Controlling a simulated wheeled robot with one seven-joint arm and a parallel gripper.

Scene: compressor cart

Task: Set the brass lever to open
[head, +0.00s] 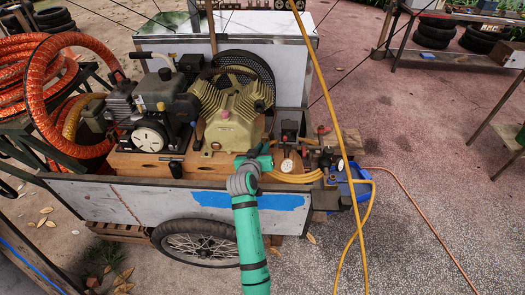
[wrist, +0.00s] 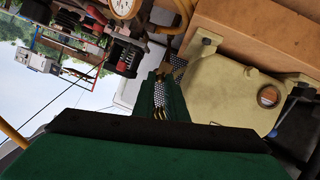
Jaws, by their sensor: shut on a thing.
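My gripper (head: 266,158) reaches over the cart's near side, beside the engine and compressor, in the head view. In the wrist view its two green fingers (wrist: 160,98) are close together, shut on a small brass-coloured piece (wrist: 160,112), which I take for the brass lever. Most of that piece is hidden between the fingers. The lever's angle and any open or shut marking cannot be made out. In the head view the arm and gripper hide the lever.
The cart (head: 110,200) carries an engine (head: 160,105) and a cream compressor (head: 232,115), close to my gripper on its left. A round gauge (head: 289,165) sits just right of it. A yellow hose (head: 325,90) hangs across the right side. Orange hose coils (head: 45,75) lie at left.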

